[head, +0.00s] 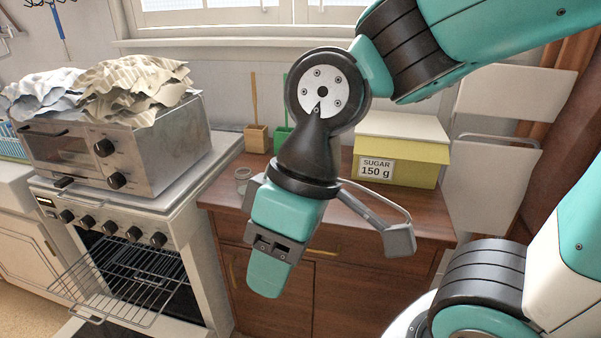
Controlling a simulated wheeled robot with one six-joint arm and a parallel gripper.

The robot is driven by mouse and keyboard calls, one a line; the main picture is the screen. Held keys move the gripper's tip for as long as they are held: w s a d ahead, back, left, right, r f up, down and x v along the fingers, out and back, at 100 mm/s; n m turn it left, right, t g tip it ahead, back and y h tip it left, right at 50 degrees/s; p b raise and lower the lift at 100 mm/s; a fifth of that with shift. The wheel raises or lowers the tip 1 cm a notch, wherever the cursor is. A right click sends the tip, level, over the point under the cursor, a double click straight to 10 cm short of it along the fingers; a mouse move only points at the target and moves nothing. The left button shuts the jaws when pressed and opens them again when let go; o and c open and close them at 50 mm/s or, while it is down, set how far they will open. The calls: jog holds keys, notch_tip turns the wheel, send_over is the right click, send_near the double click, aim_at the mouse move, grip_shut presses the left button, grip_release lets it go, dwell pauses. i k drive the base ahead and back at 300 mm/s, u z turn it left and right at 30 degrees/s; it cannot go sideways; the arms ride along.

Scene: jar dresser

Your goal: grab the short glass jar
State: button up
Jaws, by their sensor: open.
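A small clear glass jar (242,175) stands on the brown dresser top (330,215), near its left edge by the stove. Its lower right part seems hidden behind my gripper. My gripper (325,218) is open, its fingers spread wide, with nothing seen between them. It hangs in front of the dresser, right of the jar and nearer to the camera. I cannot tell how far apart it and the jar are in depth.
A yellow sugar box (405,160) with a white lid stands at the back right of the dresser. Wooden (257,138) and green (281,140) holders stand at the back. Left is a stove (110,225) with its oven open and rack out, under a toaster oven (120,150) topped with crumpled cloths (130,90).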

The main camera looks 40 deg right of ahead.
aim_at(242, 175)
jog(key=z, duration=0.3)
jog(key=k, duration=0.6)
jog(key=u, duration=0.55)
jog(key=i, duration=0.5)
jog(key=u, duration=0.5)
jog(key=i, duration=1.4)
jog(key=z, duration=0.75)
